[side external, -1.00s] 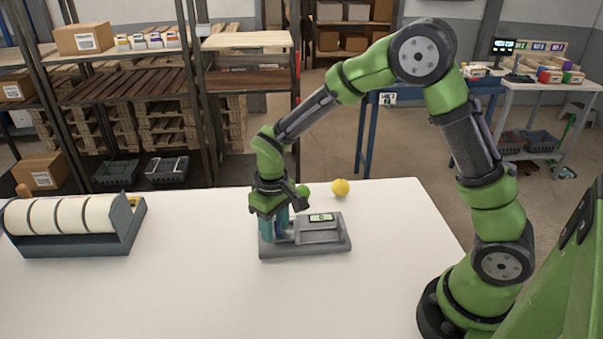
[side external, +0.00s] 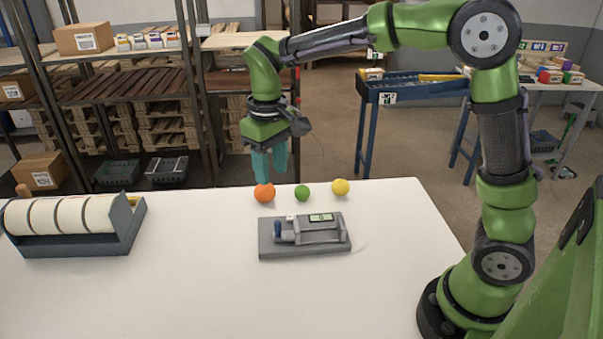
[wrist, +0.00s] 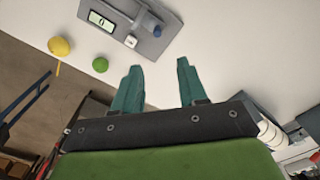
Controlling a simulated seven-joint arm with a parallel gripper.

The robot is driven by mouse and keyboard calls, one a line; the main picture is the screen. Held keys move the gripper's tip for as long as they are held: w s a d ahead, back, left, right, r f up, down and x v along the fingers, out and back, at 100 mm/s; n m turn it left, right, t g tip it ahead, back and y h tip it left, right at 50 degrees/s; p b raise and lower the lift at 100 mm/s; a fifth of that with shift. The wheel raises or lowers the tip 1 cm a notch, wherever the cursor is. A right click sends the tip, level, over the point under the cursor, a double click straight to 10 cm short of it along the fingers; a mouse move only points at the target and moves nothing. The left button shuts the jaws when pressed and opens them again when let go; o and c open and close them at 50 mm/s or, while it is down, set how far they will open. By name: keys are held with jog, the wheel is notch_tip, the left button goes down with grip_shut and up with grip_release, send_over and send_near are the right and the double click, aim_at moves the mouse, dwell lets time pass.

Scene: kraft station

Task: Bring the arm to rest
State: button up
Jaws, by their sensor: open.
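A grey device (side external: 312,238) with a small display and a blue knob lies on the table. A roll dispenser (side external: 75,226) stands at left. The front of the table is clear.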

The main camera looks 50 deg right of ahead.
jog(key=shift+r, duration=0.65)
jog(key=s+d+r+m+t+y, duration=0.1)
jog(key=s+d+m+t, duration=0.1)
jog(key=s, duration=0.6)
jog(key=s+d+r+m+t+y, duration=0.1)
jog(key=s+d+r+m+t, duration=0.1)
jog(key=s+t, duration=0.3)
jog(key=s, duration=0.4)
